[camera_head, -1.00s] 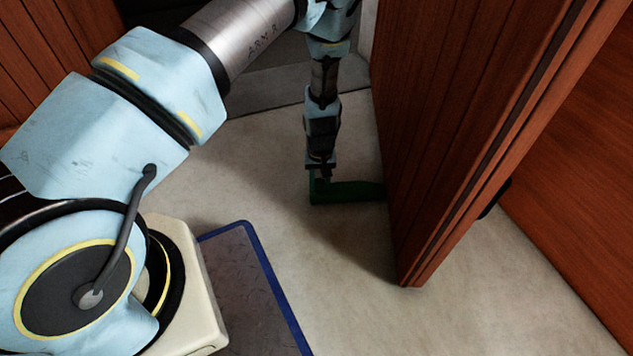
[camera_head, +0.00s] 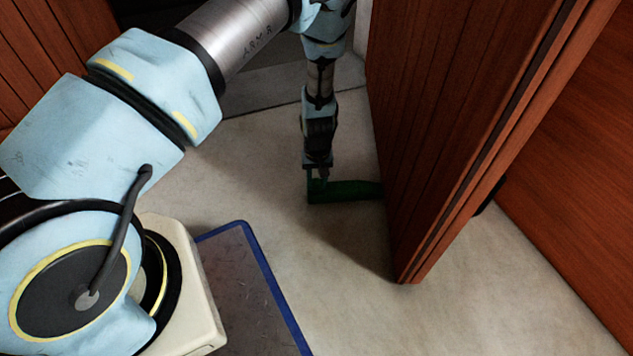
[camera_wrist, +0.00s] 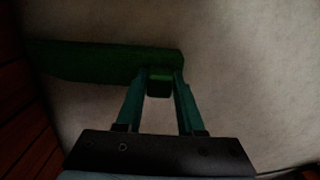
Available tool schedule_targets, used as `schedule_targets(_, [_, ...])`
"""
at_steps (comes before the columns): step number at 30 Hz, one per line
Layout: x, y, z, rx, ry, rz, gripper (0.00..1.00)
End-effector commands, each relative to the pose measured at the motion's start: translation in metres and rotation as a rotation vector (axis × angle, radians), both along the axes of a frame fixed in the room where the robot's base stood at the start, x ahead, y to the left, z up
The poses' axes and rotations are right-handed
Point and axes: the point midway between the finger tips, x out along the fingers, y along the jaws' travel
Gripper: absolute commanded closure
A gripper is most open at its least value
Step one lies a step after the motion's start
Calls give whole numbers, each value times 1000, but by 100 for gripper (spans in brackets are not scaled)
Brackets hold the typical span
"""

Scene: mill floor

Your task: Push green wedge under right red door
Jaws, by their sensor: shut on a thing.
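The green wedge (camera_head: 345,191) lies on the pale floor at the left face of the right red door (camera_head: 445,130). Its right end meets the door's lower edge in the head view; how far it reaches beneath is hidden. My gripper (camera_head: 318,178) points down at the wedge's left end. In the wrist view the wedge (camera_wrist: 90,62) runs left toward the red door (camera_wrist: 22,125), and my gripper (camera_wrist: 160,80) is shut on a small raised green part at its end.
A dark mat with a blue edge (camera_head: 265,270) lies at the lower middle. Another red panelled surface (camera_head: 45,55) stands at upper left, and a red wall (camera_head: 570,190) at right. A dark doorway and grey sill (camera_head: 270,85) lie behind my arm. Floor left of the wedge is clear.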

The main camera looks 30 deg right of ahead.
Motion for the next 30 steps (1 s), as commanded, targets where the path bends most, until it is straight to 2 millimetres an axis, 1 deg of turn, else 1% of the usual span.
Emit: schedule_targets(30, [-8, -12, 0, -1, 2, 0, 100])
